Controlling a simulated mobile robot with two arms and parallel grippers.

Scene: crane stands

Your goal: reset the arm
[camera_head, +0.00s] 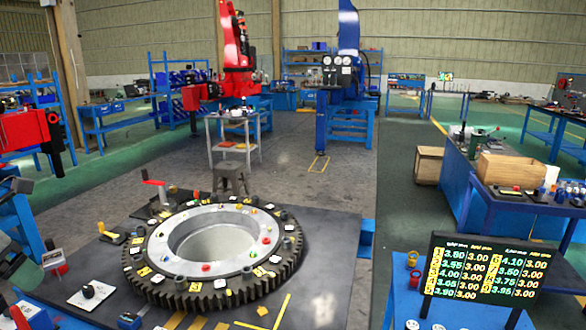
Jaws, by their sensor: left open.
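My right gripper does not show.
Small parts on cards, such as a black knob (88,291), lie near the ring's left side. A number display (483,272) stands at the lower right. A wooden crate (507,170) sits on the right bench. Grey floor (330,195) is open behind the table.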

